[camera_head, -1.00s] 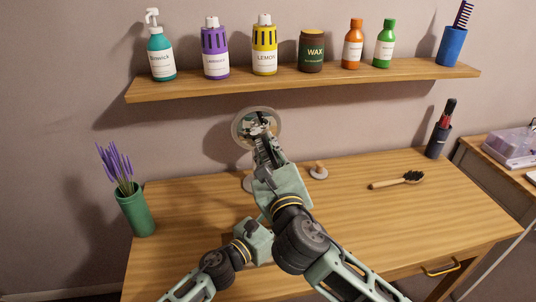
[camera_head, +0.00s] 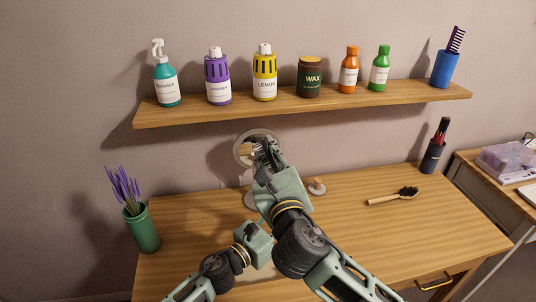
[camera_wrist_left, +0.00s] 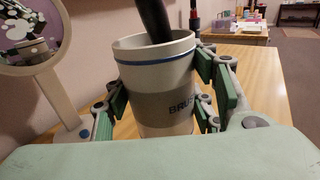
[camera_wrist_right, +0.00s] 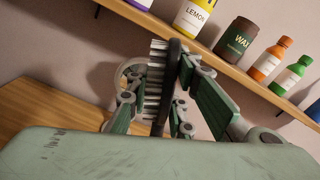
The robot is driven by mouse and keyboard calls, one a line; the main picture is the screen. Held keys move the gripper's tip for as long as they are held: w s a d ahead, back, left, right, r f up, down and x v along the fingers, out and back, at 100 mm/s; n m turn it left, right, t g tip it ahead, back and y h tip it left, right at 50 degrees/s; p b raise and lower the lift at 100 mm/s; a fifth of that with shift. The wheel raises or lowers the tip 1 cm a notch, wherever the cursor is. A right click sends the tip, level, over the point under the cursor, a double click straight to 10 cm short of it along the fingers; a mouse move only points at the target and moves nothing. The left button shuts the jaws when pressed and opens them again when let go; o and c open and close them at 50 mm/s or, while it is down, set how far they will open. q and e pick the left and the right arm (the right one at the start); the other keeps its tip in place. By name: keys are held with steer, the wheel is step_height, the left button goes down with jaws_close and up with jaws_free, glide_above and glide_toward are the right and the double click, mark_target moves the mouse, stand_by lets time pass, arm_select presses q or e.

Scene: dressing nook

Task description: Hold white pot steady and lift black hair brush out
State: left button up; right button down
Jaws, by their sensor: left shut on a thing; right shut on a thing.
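The white pot (camera_wrist_left: 180,60), with a blue stripe below its rim and a grey band with lettering, stands upright in the left wrist view. My left gripper (camera_wrist_left: 165,95) is shut around it, a finger on each side. The black hair brush's (camera_wrist_left: 155,18) dark handle passes into the pot's mouth; its lower end is hidden. In the right wrist view the bristled head of the black hair brush (camera_wrist_right: 172,80) sits between the fingers of my right gripper (camera_wrist_right: 163,92), shut on it. In the head view my right gripper (camera_head: 267,154) and arm hide the pot and left fingers.
A round mirror (camera_head: 243,149) stands just behind the grippers. A wooden brush (camera_head: 392,197), a dark cup (camera_head: 432,158) and a green vase (camera_head: 143,232) are on the table. A shelf (camera_head: 300,107) with bottles is above. The table's right middle is mostly clear.

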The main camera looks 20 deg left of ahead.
arm_select(q)
steer(key=o, duration=1.3)
steer(key=shift+s, duration=0.1)
steer(key=v, duration=1.1)
steer(key=shift+s+a, duration=0.2)
steer(key=shift+s, duration=0.15)
